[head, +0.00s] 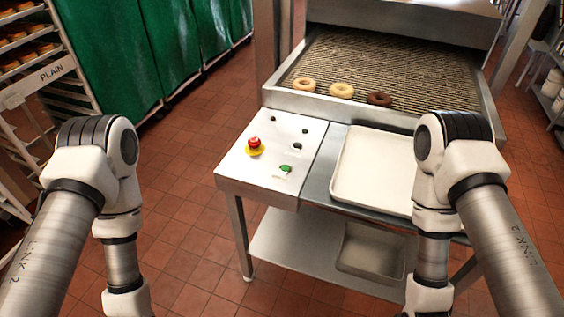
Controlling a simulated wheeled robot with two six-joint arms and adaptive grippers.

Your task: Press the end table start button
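The end table (320,192) stands ahead of me with a white control panel (260,181) on its left part. A green button (285,168) sits near the panel's front right. A red mushroom button (254,143) on a yellow base is behind it to the left. Several small dark knobs or buttons (297,146) are farther back; their labels are too small to read. My two arms frame the table left and right, and both grippers are below the picture, out of view. Nothing of mine touches the panel.
A white tray (347,186) lies right of the panel. Behind it a wire conveyor (400,65) carries a plain donut (304,85), a cream one (341,90) and a chocolate one (379,99). A metal pan (371,250) sits on the lower shelf. A rack labelled PLAIN (52,71) stands left.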

